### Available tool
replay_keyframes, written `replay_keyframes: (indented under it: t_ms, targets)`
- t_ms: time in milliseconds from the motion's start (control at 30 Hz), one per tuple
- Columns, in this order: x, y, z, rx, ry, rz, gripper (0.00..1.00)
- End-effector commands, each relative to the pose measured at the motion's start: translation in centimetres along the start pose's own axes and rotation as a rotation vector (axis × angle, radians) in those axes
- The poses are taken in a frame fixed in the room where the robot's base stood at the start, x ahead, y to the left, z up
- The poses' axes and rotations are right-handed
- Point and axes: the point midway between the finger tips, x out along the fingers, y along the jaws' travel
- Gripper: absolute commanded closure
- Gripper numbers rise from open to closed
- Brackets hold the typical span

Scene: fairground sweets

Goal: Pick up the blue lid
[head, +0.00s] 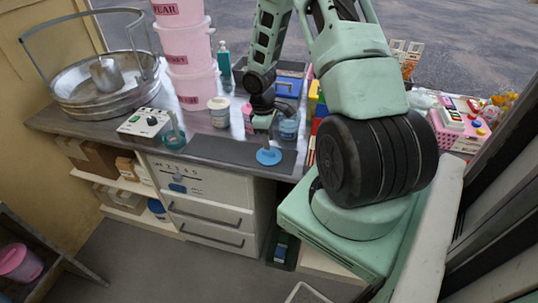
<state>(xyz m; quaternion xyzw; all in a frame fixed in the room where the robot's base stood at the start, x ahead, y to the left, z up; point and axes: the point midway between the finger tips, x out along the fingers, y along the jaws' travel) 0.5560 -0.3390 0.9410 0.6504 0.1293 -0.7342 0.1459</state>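A round blue lid (268,157) shows near the front edge of the steel counter, over the dark mat. My gripper (267,143) points down from above, its narrow end right at the lid. From this angle I cannot tell whether the fingers are apart or closed on the lid, or whether the lid lies on the mat or is slightly raised. A small blue tub (288,129) stands just right of and behind my gripper.
A white tub (219,112) and a control box (145,125) stand left on the counter (207,143). Stacked pink buckets (190,50) and a metal candyfloss pan (100,85) stand behind. Coloured boxes crowd the right. Drawers (205,200) are below.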

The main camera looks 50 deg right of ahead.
Motion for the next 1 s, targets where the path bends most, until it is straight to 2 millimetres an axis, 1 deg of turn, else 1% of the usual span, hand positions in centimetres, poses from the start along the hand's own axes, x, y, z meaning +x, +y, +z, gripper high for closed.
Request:
replay_keyframes:
  t_ms: [167, 400, 500, 600, 800, 867, 900, 933, 1000]
  targets:
    - [1.0, 0.1, -0.3, -0.002, -0.001, -0.002, 0.65]
    - [4.0, 0.5, -0.8, -0.003, -0.002, -0.003, 0.65]
    - [4.9, 0.6, -0.8, -0.001, -0.001, -0.001, 0.65]
    - [5.3, 0.6, -0.8, -0.001, 0.0, 0.0, 0.65]
    - [5.4, 0.6, -0.8, 0.0, 0.0, 0.0, 0.65]
    - [5.4, 0.6, -0.8, 0.0, 0.0, 0.0, 0.81]
    - [5.4, 0.6, -0.8, 0.0, 0.0, 0.0, 0.92]
    - [5.4, 0.6, -0.8, 0.0, 0.0, 0.0, 1.0]
    - [5.4, 0.6, -0.8, 0.0, 0.0, 0.0, 1.0]
